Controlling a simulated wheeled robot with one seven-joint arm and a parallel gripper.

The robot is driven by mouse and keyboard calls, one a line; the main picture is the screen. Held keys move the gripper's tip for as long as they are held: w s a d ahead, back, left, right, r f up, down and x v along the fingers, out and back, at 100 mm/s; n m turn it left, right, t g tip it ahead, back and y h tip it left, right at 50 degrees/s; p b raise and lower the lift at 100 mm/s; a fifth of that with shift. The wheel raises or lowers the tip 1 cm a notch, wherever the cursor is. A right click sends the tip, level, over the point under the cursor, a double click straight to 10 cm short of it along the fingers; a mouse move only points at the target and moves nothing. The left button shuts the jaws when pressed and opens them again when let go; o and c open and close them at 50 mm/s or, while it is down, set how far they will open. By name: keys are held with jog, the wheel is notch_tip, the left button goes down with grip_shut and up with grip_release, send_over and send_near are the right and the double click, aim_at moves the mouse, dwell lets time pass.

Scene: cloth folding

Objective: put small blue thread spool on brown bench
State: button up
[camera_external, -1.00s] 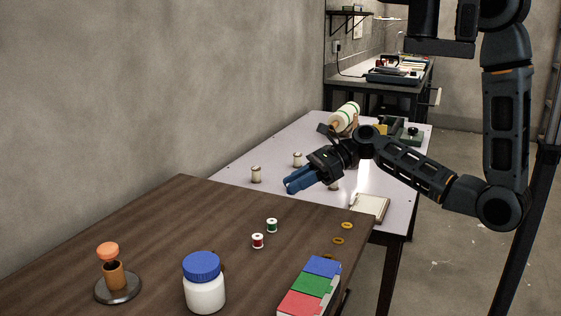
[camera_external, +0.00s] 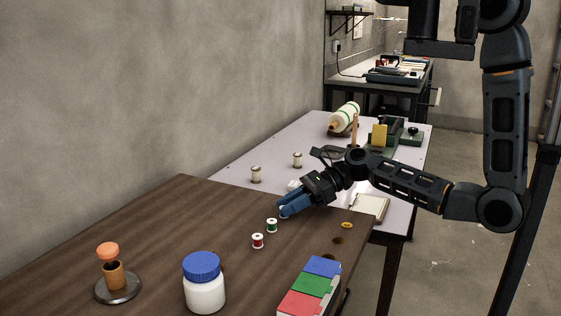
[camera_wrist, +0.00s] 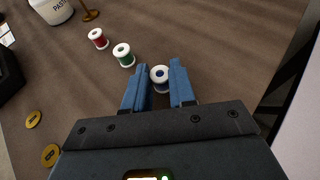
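The small blue thread spool (camera_wrist: 160,77), with a white top and dark blue thread, stands upright between my gripper's fingertips in the wrist view. My gripper (camera_external: 284,207) is low over the brown bench (camera_external: 160,222), near its far right edge. In the wrist view my gripper (camera_wrist: 161,78) has a blue finger close against each side of the spool. The spool is mostly hidden by the fingers in the external view. It is at or just above the bench top; I cannot tell if its base touches.
A green spool (camera_external: 272,226) and a red spool (camera_external: 257,241) stand in a row beside my gripper. A white jar with a blue lid (camera_external: 204,283), coloured boxes (camera_external: 309,284) and a yellow button (camera_external: 347,225) are also on the bench. Bare wood lies left of the spools.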

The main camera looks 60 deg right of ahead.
jog(key=o, duration=0.4)
jog(key=shift+r, duration=0.1)
jog(key=v, duration=1.2)
jog(key=shift+r, duration=0.15)
